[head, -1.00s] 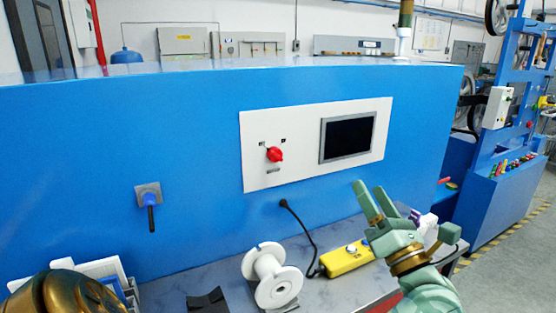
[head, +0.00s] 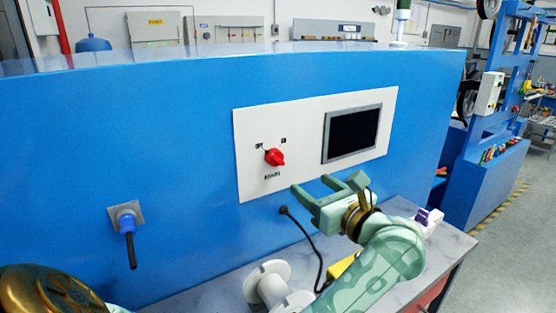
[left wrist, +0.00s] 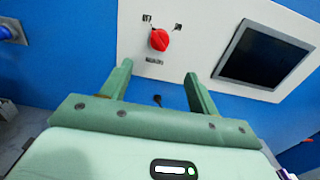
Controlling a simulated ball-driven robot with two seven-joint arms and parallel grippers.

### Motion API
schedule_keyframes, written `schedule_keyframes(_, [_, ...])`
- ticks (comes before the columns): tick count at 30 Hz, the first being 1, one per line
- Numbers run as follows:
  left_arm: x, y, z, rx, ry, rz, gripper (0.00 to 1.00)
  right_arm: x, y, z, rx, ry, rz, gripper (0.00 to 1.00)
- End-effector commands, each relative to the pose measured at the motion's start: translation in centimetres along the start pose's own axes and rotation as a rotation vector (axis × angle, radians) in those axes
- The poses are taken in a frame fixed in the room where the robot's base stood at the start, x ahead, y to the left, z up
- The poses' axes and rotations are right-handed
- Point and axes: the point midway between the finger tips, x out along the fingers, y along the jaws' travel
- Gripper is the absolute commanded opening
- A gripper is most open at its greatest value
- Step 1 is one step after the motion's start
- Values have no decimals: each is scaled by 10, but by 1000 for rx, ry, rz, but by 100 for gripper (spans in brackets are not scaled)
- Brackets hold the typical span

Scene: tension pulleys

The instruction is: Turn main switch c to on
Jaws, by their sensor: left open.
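Main switch c is a red rotary knob (head: 274,157) on a white panel (head: 250,185) set into the blue machine wall. Small labels stand above its left and right sides; the left one seems to read OFF. The knob appears to point up and left, toward that label. It also shows in the left wrist view (left wrist: 159,40), beyond the fingertips. My left gripper (head: 310,184) is green, open and empty, below and right of the knob and apart from it. In the left wrist view its two fingers (left wrist: 158,70) point toward the panel, below the knob. My right gripper is out of view.
A dark screen (head: 352,133) sits right of the knob on the panel. A grey table (head: 220,303) below carries a white spool (head: 268,285) and a yellow box (head: 341,267), partly hidden by my arm. A black cable hangs from the wall.

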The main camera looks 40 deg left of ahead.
Motion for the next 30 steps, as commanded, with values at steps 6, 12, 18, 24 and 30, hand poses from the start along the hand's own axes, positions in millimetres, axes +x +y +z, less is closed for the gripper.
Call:
schedule_keyframes(6, [58, 1, 2, 2, -6, 5, 61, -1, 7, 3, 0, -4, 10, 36])
schedule_keyframes(12, [104, 1, 1, 2, -5, 4, 61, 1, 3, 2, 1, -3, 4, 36])
schedule_keyframes(18, [130, 1, 0, 3, -4, 2, 61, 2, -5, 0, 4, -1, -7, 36])
schedule_keyframes(24, [136, 0, 0, 2, -1, 1, 61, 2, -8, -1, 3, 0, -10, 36])
schedule_keyframes(30, [136, 0, 0, 2, -1, 1, 52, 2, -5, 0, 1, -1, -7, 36])
